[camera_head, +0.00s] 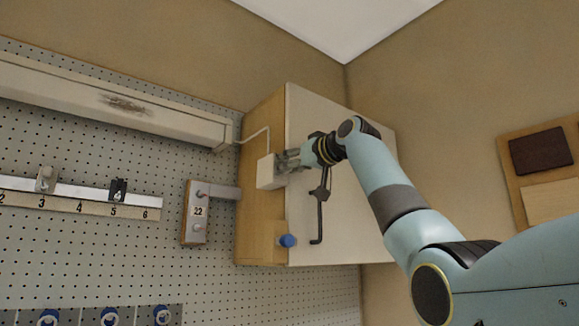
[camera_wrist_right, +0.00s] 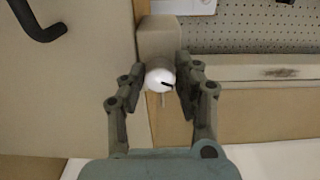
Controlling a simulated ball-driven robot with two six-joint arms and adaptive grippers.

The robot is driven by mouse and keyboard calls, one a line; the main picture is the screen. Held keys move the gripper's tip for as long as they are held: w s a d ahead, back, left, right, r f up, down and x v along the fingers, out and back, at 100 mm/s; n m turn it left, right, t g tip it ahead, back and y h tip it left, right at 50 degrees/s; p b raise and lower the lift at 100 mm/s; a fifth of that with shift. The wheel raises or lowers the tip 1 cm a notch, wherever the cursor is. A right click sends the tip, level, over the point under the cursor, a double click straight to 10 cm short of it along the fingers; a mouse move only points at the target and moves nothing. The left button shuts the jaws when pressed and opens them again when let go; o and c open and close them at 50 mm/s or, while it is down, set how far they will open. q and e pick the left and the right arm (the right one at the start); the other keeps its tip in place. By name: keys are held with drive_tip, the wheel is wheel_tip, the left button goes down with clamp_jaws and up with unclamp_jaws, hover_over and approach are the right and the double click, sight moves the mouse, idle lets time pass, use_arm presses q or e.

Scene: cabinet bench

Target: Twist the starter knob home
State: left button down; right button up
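The starter knob (camera_wrist_right: 160,78) is round and white with a short dark mark, seen in the right wrist view. It sits in front of a small pale box (camera_wrist_right: 159,37). In the head view this box (camera_head: 268,172) is fixed to the side of the wooden cabinet (camera_head: 262,215); the knob is hidden there. My right gripper (camera_wrist_right: 161,80) has one finger on each side of the knob, with the pads appearing to touch it. It also shows at the box in the head view (camera_head: 283,161). My left gripper is not in view.
A black bar handle (camera_head: 319,215) stands out from the cabinet door close below my right gripper. A blue knob (camera_head: 287,241) is lower on the cabinet. A cable (camera_head: 256,134) runs to the long lamp housing (camera_head: 110,100).

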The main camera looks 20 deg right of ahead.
clamp_jaws()
drive_tip(key=shift+m, duration=0.4)
drive_tip(key=m, duration=1.2)
idle(0.3)
drive_tip(key=o, duration=0.6)
unclamp_jaws()
drive_tip(key=shift+c, duration=0.2)
